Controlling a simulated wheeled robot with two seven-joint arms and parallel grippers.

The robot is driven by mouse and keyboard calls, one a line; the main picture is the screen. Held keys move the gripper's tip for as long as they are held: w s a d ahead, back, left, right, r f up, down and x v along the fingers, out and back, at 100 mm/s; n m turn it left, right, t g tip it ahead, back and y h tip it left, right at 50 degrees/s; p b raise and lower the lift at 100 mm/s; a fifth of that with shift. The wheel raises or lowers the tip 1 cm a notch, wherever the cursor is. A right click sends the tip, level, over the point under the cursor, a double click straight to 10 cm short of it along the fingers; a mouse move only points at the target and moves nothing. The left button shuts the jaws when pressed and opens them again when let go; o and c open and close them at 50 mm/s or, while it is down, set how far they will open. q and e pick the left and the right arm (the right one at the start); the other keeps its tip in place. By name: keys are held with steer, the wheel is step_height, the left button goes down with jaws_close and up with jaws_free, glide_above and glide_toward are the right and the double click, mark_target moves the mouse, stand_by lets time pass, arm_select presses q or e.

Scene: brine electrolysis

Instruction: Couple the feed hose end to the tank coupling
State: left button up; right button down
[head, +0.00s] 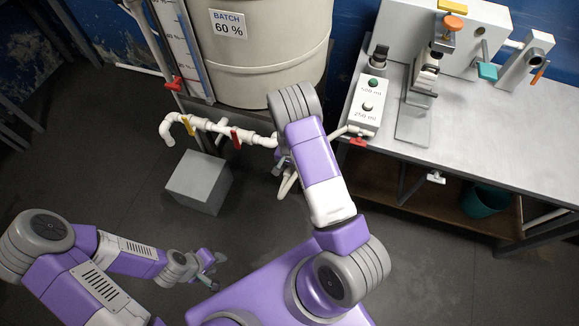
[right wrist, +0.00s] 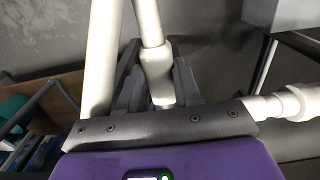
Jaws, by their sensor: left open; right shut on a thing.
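The feed hose (head: 288,185) is white and hangs in a loop below my right forearm. In the right wrist view, my right gripper (right wrist: 158,88) is shut on the white hose end (right wrist: 157,68), between its two dark fingers. In the head view, my right gripper (head: 281,164) is mostly hidden by my arm. The white tank pipe (head: 210,126) runs right towards that gripper; its right end, where the coupling may be, is hidden by my arm. A white pipe fitting (right wrist: 290,103) shows right of the gripper in the right wrist view. My left gripper (head: 210,261) is open and empty, low over the floor.
The large tank (head: 260,75) stands behind the pipe. A grey block (head: 198,182) stands on the floor. The steel bench (head: 480,130) with apparatus fills the right side.

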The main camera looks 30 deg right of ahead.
steer(key=shift+w+d, duration=0.4)
steer(key=shift+d, duration=0.05)
stand_by(0.7)
steer(key=c, duration=0.7)
jaws_free()
